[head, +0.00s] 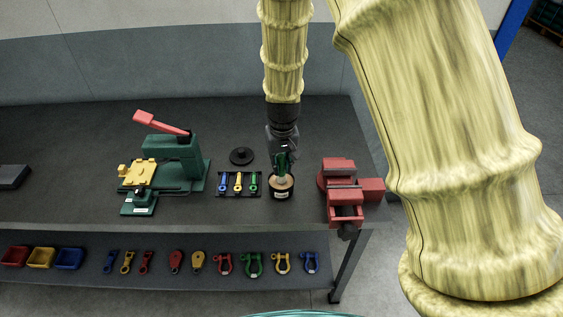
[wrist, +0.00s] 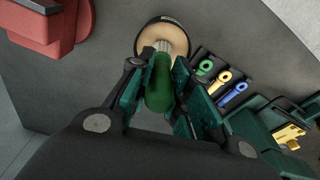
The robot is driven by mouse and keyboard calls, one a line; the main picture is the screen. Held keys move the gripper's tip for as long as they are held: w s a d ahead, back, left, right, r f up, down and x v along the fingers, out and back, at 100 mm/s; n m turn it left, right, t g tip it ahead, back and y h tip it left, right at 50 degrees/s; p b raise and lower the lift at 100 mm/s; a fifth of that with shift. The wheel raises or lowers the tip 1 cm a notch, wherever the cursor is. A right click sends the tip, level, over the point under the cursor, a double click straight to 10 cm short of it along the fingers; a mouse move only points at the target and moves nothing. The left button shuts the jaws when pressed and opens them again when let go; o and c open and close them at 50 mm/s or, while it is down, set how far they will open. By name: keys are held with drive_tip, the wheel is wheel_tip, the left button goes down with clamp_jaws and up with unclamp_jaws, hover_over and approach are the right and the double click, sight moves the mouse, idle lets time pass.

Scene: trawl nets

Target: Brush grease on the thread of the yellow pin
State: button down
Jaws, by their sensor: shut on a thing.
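The yellow pin (head: 238,183) lies between a blue pin (head: 224,184) and a green pin (head: 253,183) in a dark rack (head: 232,195) on the bench. It also shows in the wrist view (wrist: 219,80); its thread is too small to make out. My gripper (head: 283,156) is shut on the green handle (wrist: 159,90) of a brush, just right of the rack. The brush points down into an open grease pot (wrist: 145,27) with tan contents. Its bristle end is at the grease, and I cannot tell how deep. The pot also shows in the head view (head: 281,194).
A round black lid (head: 241,156) lies behind the rack. A red vise (head: 341,186) stands close to the pot's right. A green press with a red lever (head: 172,150) stands left. Shackles and bins (head: 40,257) fill the lower shelf. Bench between press and rack is clear.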

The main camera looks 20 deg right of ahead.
drive_tip(key=shift+s+f, duration=0.1)
drive_tip(key=shift+f, duration=0.35)
idle(1.9)
drive_tip(key=shift+r, duration=0.15)
drive_tip(key=shift+r+p, duration=2.9)
drive_tip(key=shift+r, duration=0.55)
drive_tip(key=shift+d, duration=0.1)
